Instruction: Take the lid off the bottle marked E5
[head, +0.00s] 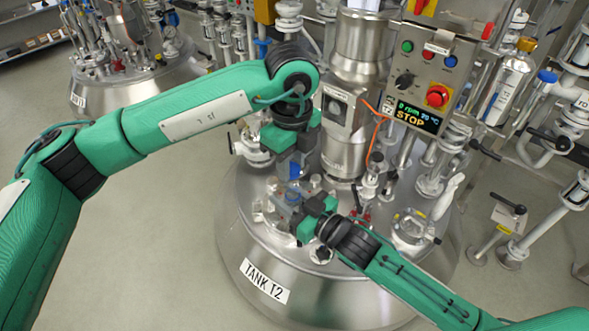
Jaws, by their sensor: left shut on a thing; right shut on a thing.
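A small bottle (293,192) with a blue lid (294,171) is between my two grippers, above the top of the steel tank marked TANK T2 (330,270). My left gripper (293,168) comes down from above and is shut on the blue lid. My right gripper (285,207) reaches in from the lower right and is shut on the bottle's body. The bottle looks upright, and much of it is hidden by the fingers. I cannot read its mark, and I cannot tell whether the lid still touches the neck.
A control box (432,80) with a red stop button and a STOP display stands behind at the upper right. A thick steel column (345,140) rises behind the grippers. Valves and a round sight port (411,226) crowd the tank top. Open floor lies at the left.

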